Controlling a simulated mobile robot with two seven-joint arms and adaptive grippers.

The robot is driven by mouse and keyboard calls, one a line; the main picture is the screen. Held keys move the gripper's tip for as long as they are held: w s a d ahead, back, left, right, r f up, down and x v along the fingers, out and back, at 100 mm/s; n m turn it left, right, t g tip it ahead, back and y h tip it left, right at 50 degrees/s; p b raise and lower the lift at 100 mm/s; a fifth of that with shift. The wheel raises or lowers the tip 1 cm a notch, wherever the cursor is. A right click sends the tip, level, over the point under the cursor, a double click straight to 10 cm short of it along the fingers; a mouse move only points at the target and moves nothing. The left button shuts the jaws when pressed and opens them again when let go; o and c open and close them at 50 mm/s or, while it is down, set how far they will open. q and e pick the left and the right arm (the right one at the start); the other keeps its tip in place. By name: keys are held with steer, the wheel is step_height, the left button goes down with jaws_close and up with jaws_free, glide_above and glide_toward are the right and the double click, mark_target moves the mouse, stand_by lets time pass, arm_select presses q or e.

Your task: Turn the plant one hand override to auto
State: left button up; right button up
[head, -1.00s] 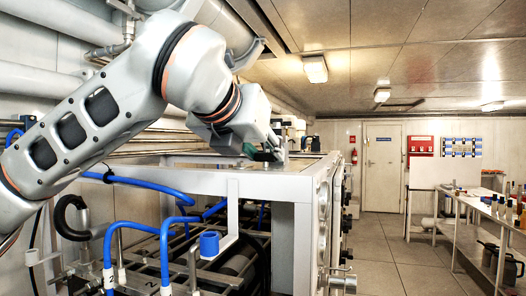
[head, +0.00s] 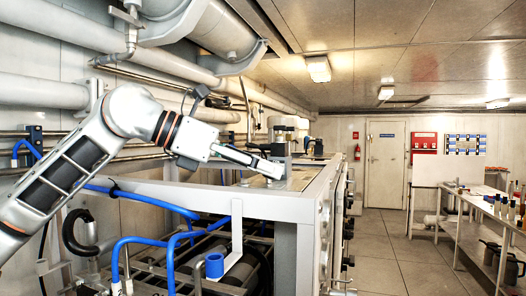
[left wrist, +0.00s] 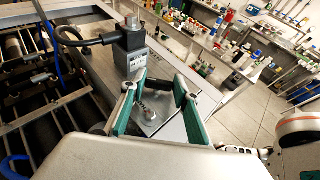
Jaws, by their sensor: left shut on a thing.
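The plant one hand override appears as a small dark lever (left wrist: 156,87) at the foot of a grey valve block (left wrist: 136,62) in the left wrist view. The block has a black top and a black cable. My left gripper (left wrist: 157,86) has green-padded fingers, one on each side of the lever, shut on it. The fingers partly cover it, and I cannot read its setting. A round bolt head (left wrist: 150,117) shows on the plate between the fingers. In the head view my left gripper (head: 276,169) reaches the frame's top.
The grey frame (head: 215,199) holds dark tubes and blue hoses (head: 150,200). Large pipes (head: 45,92) run along the left wall. A bench (head: 478,205) with bottles stands at the right. The floor (head: 375,250) between is clear.

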arm_select(q)
steer(key=shift+w+a+r+m+g+p, duration=0.1)
steer(key=shift+w+r+m+g+p, duration=0.1)
steer(key=shift+m+g+p, duration=0.25)
steer(key=shift+w+m+g+h, duration=0.1)
steer(key=shift+m+g+h, duration=0.3)
steer(key=shift+m+g, duration=0.95)
steer(key=shift+g, duration=0.2)
steer(key=shift+w+f+m+g, duration=0.1)
steer(key=shift+m+g, duration=0.6)
steer(key=shift+g, duration=0.1)
steer(key=shift+w+m+g, duration=0.1)
steer(key=shift+m+g, duration=1)
steer(key=shift+g, duration=0.2)
arm_select(e)
steer(key=shift+s+d+f+g+h, duration=0.35)
steer(key=shift+s+d+f, duration=0.35)
steer(key=shift+d, duration=0.25)
arm_select(q)
steer(key=shift+m+g+y, duration=0.3)
steer(key=shift+m+g, duration=0.1)
steer(key=shift+f+m+g, duration=0.15)
steer(key=shift+m+g, duration=0.15)
steer(key=shift+g, duration=0.1)
arm_select(e)
steer(key=shift+d, duration=0.3)
arm_select(q)
steer(key=o, duration=1.1)
arm_select(e)
steer(key=shift+a, duration=0.25)
